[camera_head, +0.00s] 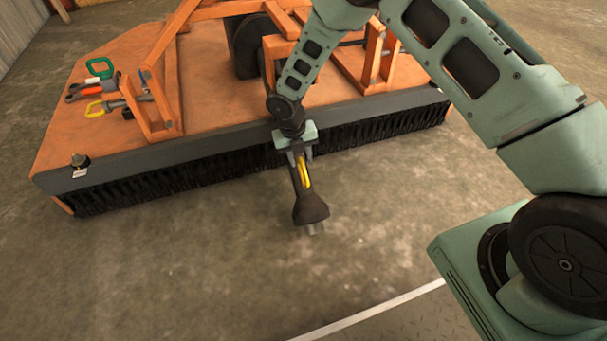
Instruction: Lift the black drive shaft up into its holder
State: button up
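The black drive shaft (310,207) slants toward me over the concrete, in front of the orange implement. It has a flared black end, a pale metal tip and a yellow stripe (304,173). My gripper (301,157) points down over the upper visible part of the shaft, with its fingers around it. I cannot tell whether they press on it. My arm hides the shaft's far end. I cannot tell whether the tip touches the floor. No part is clearly recognisable as the holder; upright orange brackets stand on the deck at left (146,112) and right (375,60).
The orange deck (90,140) has a dark front bar (200,137) and a black hanging skirt (390,128) close behind my gripper. Several tools, including a green-handled one (100,68), lie on the deck at left. The concrete floor (180,260) in front is clear.

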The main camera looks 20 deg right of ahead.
aim_at(303, 168)
jog(key=f, duration=0.2)
jog(key=f+b, duration=0.1)
jog(key=f, duration=0.1)
jog(key=d+f+b, duration=0.1)
jog(key=f, duration=0.1)
jog(key=shift+c, duration=0.3)
